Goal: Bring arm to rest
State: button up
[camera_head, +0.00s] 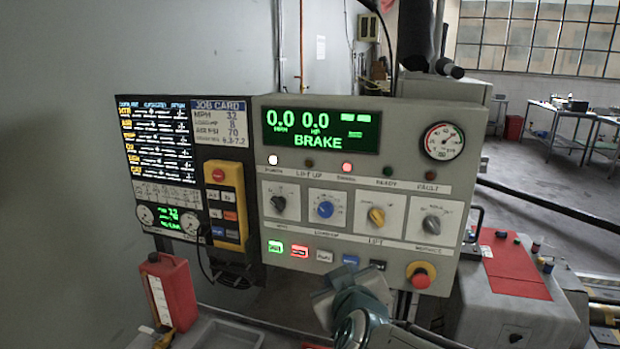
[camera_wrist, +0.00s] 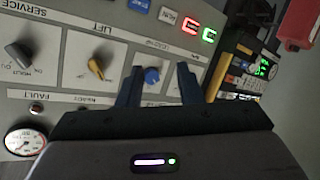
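My gripper (camera_head: 345,292) is in front of the lower middle of the control panel (camera_head: 380,240) in the head view, below the blue knob (camera_head: 325,209). In the wrist view my gripper (camera_wrist: 159,70) has its two dark blue fingers apart, with nothing held. The blue knob (camera_wrist: 152,76) appears between the fingers, beyond them; contact is not visible. Part of my arm hides the panel's lower edge in the head view.
The panel screen (camera_head: 321,130) reads 0.0 MPH, 0.0 HP and BRAKE. A red emergency button (camera_head: 420,276) sits at lower right. A red bottle (camera_head: 170,290) stands at lower left. A yellow pendant (camera_head: 227,204) hangs left of the knobs. A grey-and-red cabinet (camera_head: 515,275) stands right.

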jog(key=s+d+f+m+g, duration=0.2)
jog(key=s+d+f+g, duration=0.2)
jog(key=s, duration=0.3)
jog(key=s+d+f+m+g, duration=0.3)
jog(key=s+d+f+g, duration=0.1)
jog(key=s+f+g, duration=0.2)
jog(key=shift+s+d+g+h, duration=0.4)
jog(key=shift+s+g, duration=0.4)
jog(key=shift+s, duration=0.45)
jog(key=shift+c, duration=0.3)
dwell(1.1)
